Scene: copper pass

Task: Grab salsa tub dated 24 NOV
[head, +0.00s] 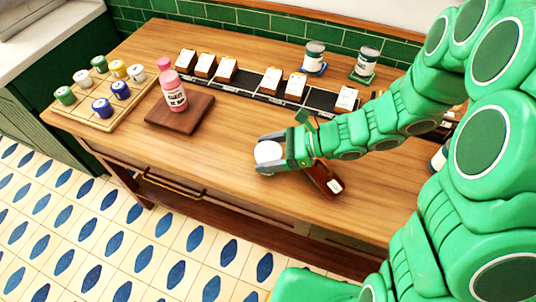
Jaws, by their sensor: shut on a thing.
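My gripper (261,156) is shut on a round tub with a white top (268,152), near the front middle of the wooden table. The fingers lie on either side of it. Any label or date on it is hidden, and I cannot tell whether it touches the table.
A pink bottle (176,97) stands on a brown board (199,117). Behind is a dark rack (246,82) with several white-labelled packets. Two cans (315,57) (366,61) stand at the back. A dark red-brown item (324,180) lies beneath my wrist. The table's front left is clear.

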